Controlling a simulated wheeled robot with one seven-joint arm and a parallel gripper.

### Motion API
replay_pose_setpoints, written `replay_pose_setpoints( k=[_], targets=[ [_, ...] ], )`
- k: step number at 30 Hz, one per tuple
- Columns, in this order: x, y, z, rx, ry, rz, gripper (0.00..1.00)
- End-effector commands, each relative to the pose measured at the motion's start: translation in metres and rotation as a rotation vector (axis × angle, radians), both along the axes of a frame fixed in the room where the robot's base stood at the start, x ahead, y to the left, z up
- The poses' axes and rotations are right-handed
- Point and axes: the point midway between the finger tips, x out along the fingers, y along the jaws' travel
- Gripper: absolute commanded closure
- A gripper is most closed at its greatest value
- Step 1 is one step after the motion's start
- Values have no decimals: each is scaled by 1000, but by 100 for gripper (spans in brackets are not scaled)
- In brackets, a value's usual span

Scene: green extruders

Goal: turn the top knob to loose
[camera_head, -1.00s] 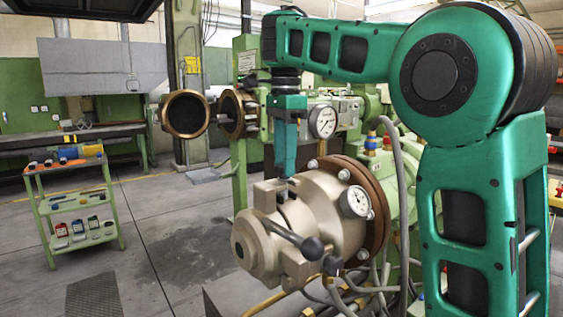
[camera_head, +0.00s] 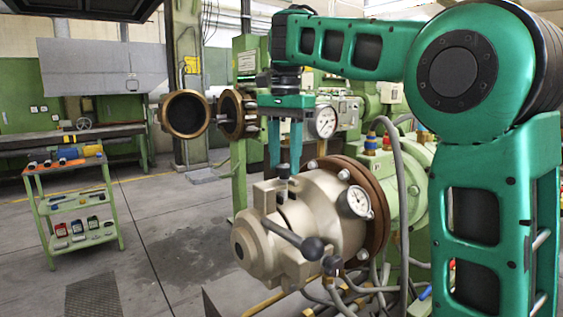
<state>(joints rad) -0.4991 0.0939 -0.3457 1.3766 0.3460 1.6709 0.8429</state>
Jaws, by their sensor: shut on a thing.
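The top knob (camera_head: 283,171) is a small dark knob on a short stem, upright on top of the beige metal extruder head (camera_head: 325,215). My gripper (camera_head: 284,168) points straight down over it. Its two teal fingers stand apart, left and right of the knob, and their tips close on it. The fingertips partly hide the knob, and no marking for loose or tight can be read.
A green cart (camera_head: 75,205) is at left, with open floor between.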

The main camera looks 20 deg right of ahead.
Motion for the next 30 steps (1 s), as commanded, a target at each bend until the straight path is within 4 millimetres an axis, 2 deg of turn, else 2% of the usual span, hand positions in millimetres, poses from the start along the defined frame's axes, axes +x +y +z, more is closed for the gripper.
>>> replay_pose_setpoints(
  k=[9, 10, 12, 23, 26, 30],
  targets=[
    [2, 0, 2, -1, -11, 3, 87],
    [2, 0, 2, -1, -11, 3, 60],
    [2, 0, 1, 0, -9, 2, 46],
    [1, 0, 4, 1, -3, 1, 46],
    [2, 1, 13, 1, -5, 2, 46],
    [2, 0, 37, 1, -7, 0, 46]
  ],
)
